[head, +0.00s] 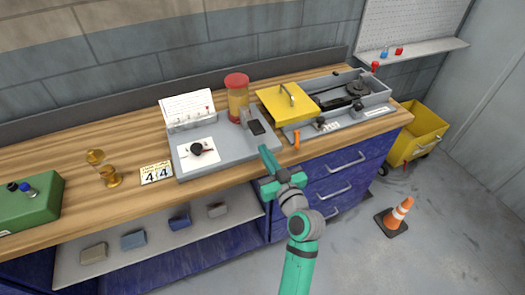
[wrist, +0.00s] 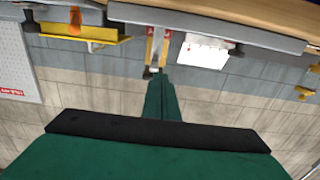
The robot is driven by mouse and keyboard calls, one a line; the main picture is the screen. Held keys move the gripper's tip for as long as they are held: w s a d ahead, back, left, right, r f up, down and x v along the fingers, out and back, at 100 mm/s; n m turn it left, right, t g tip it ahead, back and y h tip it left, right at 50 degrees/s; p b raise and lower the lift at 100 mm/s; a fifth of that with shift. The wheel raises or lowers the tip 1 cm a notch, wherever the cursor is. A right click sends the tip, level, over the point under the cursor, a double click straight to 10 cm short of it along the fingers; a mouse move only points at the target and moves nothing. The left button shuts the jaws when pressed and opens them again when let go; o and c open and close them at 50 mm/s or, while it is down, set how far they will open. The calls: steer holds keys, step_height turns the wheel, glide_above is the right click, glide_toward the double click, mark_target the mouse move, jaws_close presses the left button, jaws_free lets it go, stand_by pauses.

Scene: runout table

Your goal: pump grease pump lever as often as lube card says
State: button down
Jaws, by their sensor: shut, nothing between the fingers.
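The grease pump is a grey base (head: 230,150) on the workbench with an amber, red-capped reservoir (head: 237,97). A white card with small, unreadable writing (head: 187,107) stands at the back of the base. A small sign showing "4 4" (head: 156,173) lies left of the base. My green gripper (head: 264,151) is shut and empty, in front of the pad; I cannot tell if it touches. The wrist view shows its closed fingers (wrist: 160,85) pointing toward the reservoir (wrist: 157,45).
A yellow lid with a handle (head: 285,103) and a grey tray of dark parts (head: 352,97) stand right of the pump. A brass part (head: 99,165) and a green box (head: 30,202) are at left. A cone (head: 397,214) and yellow bucket (head: 417,135) stand on the floor.

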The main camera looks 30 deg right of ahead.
steer(key=s+f, duration=0.1)
steer(key=s, duration=0.6)
steer(key=shift+s+a, duration=0.2)
steer(key=shift+a, duration=0.2)
steer(key=shift+w, duration=0.1)
step_height(320, 180, up, 12)
steer(key=w+g, duration=0.1)
steer(key=g, duration=0.1)
steer(key=shift+w+d+g, duration=0.25)
steer(key=shift+d+g, duration=0.05)
steer(key=shift+g, duration=0.1)
steer(key=shift+w, duration=0.1)
